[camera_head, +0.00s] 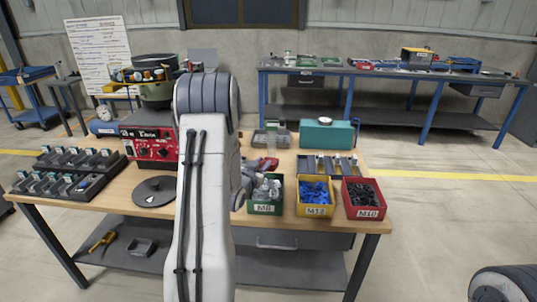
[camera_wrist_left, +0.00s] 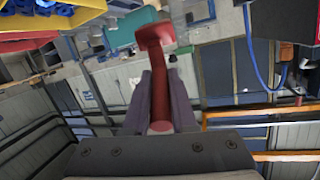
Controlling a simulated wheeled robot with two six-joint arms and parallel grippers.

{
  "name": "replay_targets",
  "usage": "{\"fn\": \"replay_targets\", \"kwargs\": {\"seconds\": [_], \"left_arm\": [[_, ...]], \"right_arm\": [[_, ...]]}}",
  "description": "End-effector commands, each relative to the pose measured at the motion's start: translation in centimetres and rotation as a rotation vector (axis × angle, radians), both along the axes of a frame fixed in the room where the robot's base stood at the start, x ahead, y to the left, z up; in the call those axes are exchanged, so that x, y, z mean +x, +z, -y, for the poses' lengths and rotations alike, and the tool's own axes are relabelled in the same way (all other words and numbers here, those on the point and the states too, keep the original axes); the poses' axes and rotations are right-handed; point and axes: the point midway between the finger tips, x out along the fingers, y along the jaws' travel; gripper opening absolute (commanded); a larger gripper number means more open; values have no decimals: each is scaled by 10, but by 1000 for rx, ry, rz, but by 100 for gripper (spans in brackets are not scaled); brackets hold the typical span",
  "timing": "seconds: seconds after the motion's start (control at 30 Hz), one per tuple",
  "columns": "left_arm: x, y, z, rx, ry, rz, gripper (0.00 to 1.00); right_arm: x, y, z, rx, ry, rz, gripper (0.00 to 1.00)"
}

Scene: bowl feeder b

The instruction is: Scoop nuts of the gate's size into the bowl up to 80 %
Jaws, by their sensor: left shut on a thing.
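My left gripper (camera_wrist_left: 160,100) is shut on the handle of a red scoop (camera_wrist_left: 155,45); in the head view the gripper (camera_head: 257,180) is partly hidden by my arm, beside the green bin. The green bin labelled M8 (camera_head: 265,209) holds silvery nuts, the yellow bin labelled M12 (camera_head: 314,211) blue ones, and the red bin labelled M10 (camera_head: 364,213) black ones. The feeder bowl (camera_head: 155,61) is dark, high at the back left, above a red control box (camera_head: 148,152). The bowl's inside and the gate are too small to read. My right gripper is out of view.
A round black lid (camera_head: 154,191) lies on the wooden table (camera_head: 122,210) left of my arm. Grey part racks (camera_head: 78,187) stand at the left end. A teal box (camera_head: 325,134) stands behind the bins. A second workbench (camera_head: 390,72) is along the wall.

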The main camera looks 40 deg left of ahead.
Motion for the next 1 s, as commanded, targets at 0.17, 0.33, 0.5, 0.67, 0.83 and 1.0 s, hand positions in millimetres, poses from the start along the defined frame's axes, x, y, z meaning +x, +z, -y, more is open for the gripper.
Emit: {"fn": "replay_targets", "kwargs": {"seconds": [0.17, 0.33, 0.5, 0.67, 0.83, 1.0], "left_arm": [[-2, -7, -9, -8, 9, -26, 0], [-2, -24, -14, -28, 15, -78, 0], [2, -45, -15, -48, 15, -137, 0], [3, -72, -15, -50, 14, -141, 0], [3, -89, -14, -50, 13, -140, 0], [4, -98, -13, -49, 12, -139, 0]], "right_arm": [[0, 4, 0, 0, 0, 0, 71], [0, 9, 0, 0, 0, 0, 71], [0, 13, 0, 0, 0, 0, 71], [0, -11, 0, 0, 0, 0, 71], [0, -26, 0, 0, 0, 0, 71], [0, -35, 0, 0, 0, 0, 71]]}}
